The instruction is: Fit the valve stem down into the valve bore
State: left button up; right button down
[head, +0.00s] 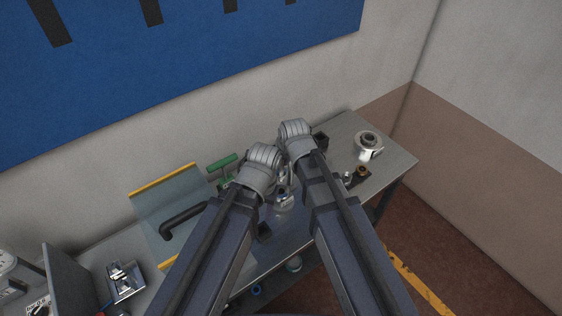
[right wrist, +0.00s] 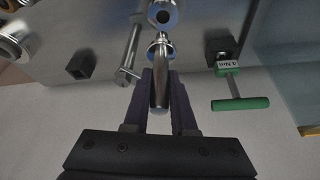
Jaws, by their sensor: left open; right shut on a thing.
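My right gripper (right wrist: 160,92) is shut on a silver valve stem (right wrist: 159,90), a round metal rod with a collar, seen in the right wrist view. Beyond its far end is a metal valve part with a round dark bore and bluish rim (right wrist: 163,14). The stem's far end lies close to it in the picture; I cannot tell whether they touch. In the head view, shiny metal parts (head: 285,200) show between my arms, partly hidden. My left gripper (head: 263,172) is open near them, its fingers mostly hidden by its wrist. My right gripper's fingers are hidden in the head view.
A green T-handle tool (right wrist: 240,103) stands by a black block (right wrist: 221,45); another black block (right wrist: 80,67) and a silver rod (right wrist: 131,52) are nearby. A flanged metal part (head: 368,142) sits at the bench's right. A translucent yellow-edged panel (head: 160,195) stands left.

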aim_at(283, 177)
jog(key=shift+f+b, duration=2.3)
jog(key=shift+f, duration=0.25)
jog(key=shift+f+b, duration=2.55)
jog(key=c, duration=0.7)
grip_release()
jog(key=shift+o, duration=0.2)
jog(key=shift+r, duration=0.1)
jog(key=p+v, duration=0.7)
jog(key=v, duration=0.1)
